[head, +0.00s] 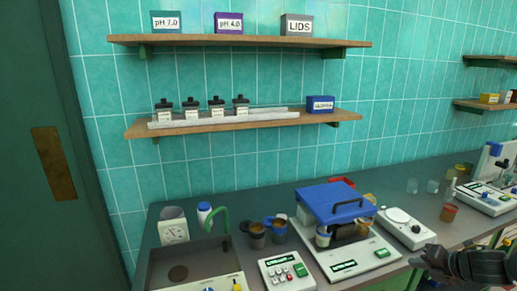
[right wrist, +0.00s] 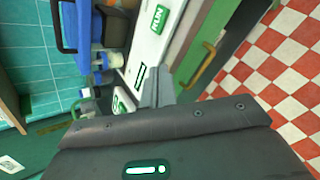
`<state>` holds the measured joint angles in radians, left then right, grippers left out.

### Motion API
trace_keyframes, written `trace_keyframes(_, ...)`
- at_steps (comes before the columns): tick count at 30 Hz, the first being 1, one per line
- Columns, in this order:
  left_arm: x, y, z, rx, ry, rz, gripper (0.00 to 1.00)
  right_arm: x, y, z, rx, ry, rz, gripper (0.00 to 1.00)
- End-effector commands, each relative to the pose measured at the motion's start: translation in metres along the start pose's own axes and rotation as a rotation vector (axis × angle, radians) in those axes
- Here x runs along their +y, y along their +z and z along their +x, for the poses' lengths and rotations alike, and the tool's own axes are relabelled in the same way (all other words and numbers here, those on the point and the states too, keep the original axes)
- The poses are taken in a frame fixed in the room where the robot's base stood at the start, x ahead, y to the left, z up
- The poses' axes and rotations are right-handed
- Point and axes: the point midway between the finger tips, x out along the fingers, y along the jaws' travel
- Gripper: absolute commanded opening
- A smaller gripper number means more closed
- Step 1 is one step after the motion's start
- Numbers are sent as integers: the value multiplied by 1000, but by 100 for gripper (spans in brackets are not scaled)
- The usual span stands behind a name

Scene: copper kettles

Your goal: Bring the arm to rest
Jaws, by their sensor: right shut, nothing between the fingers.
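My right gripper (head: 424,259) is at the lower right of the head view, with its arm coming in from the right edge. It is shut and empty, near the front edge of the counter (head: 447,232) and to the right of the white machine with the blue lid (head: 340,203). In the right wrist view the closed fingers of my right gripper (right wrist: 158,88) point toward the front of that machine (right wrist: 150,50), with nothing held. My left gripper shows in neither view.
A white scale (head: 405,226) stands just behind my right gripper. Two dark cups (head: 257,236) (head: 278,230) and a keypad box (head: 287,271) stand left of the machine, beside a sink (head: 180,268). Red and white floor tiles (right wrist: 285,70) lie clear in front of the counter.

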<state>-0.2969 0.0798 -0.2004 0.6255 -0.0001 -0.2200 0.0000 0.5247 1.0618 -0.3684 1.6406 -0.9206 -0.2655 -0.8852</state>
Motion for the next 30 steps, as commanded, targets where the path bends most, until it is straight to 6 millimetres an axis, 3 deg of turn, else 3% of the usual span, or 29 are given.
trace_keyframes(3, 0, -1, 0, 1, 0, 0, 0, -6, 26, 6, -66, 26, 187, 0)
trace_keyframes(7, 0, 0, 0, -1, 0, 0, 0, -28, 42, 31, -134, 70, 490, 0)
trace_keyframes(11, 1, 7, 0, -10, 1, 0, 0, -65, 35, 65, -176, 91, 772, 0)
trace_keyframes(14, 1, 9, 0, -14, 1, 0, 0, -101, 16, 91, -207, 89, 976, 0)
trace_keyframes(17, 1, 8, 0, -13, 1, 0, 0, -147, -17, 119, -245, 68, 1187, 0)
trace_keyframes(20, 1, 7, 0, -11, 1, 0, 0, -202, -69, 145, -293, 24, 1402, 0)
trace_keyframes(24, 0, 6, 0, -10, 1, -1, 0, -272, -158, 166, -366, -64, 1642, 0)
trace_keyframes(26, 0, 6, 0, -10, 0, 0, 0, -300, -198, 170, -400, -107, 1725, 0)
trace_keyframes(30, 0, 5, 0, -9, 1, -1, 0, -353, -300, 168, -471, -226, 1877, 0)
